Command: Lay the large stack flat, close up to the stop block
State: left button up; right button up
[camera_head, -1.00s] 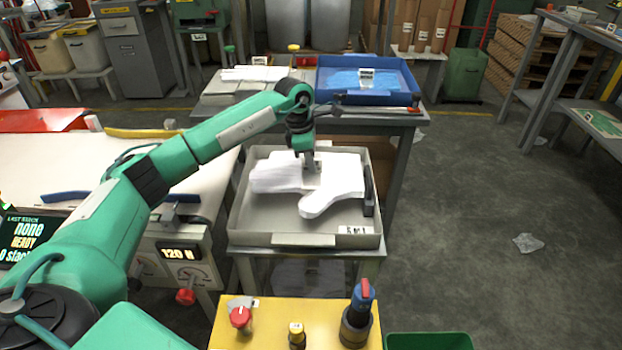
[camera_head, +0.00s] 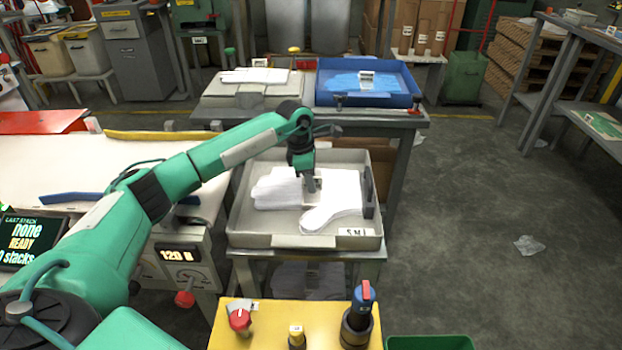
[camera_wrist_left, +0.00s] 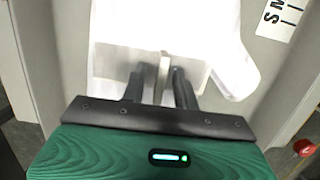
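The large stack (camera_head: 275,190) is a pile of white glove-shaped film sheets in a shallow grey tray (camera_head: 270,238). It looks about level, low over or on the tray floor; I cannot tell whether all of it touches. The dark stop block (camera_head: 369,195) stands at the tray's right side, close to the stack's right edge; any contact is unclear. My left gripper (camera_head: 311,187) points down at the stack's middle. In the left wrist view its fingers (camera_wrist_left: 161,82) straddle a narrow upright pale piece on the stack and seem shut on it. My right gripper is not in view.
A blue tray (camera_head: 366,98) and a flat white stack (camera_head: 255,76) are on the table behind. A yellow panel (camera_head: 270,312) with knobs is in front. A white worktop (camera_head: 60,165) lies left. The floor at right is mostly open.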

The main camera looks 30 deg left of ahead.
pick_arm(q)
jog(key=shift+r, duration=0.15)
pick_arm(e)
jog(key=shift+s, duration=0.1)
